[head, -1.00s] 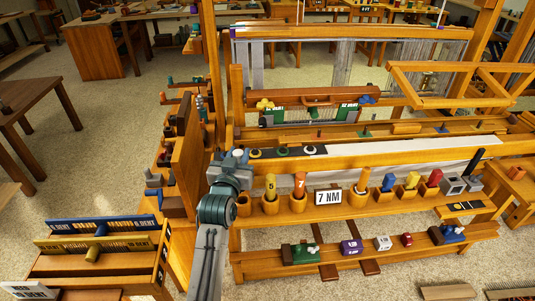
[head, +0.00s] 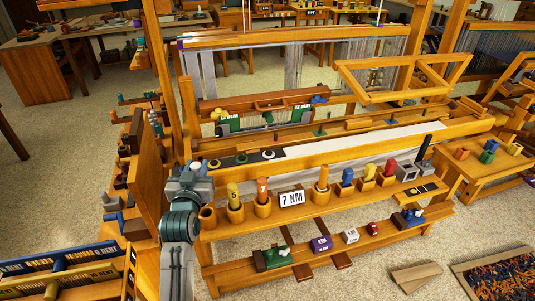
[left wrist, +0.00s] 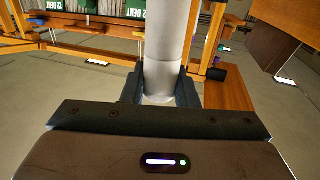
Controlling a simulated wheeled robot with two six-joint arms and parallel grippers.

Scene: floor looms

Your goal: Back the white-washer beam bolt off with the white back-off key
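My left gripper (head: 190,182) is over the left end of the loom's front beam, left of the washers. In the left wrist view its fingers (left wrist: 160,88) are closed around an upright pale grey-white cylinder (left wrist: 167,45), which looks like the white back-off key. In the head view only a pale bit of it (head: 199,168) shows above the gripper. A black strip (head: 228,161) on the beam carries three round washers; the right one looks white (head: 268,155). The gripper is apart from that washer. The bolt's detail is too small to tell. My right gripper is not in view.
A shelf below the beam holds an empty-looking wooden cup (head: 208,217), a yellow "5" tool (head: 233,195), an orange "7" tool (head: 263,188), a "7 NM" sign (head: 291,198) and several coloured pieces. A wooden panel (head: 146,178) stands left of my arm.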

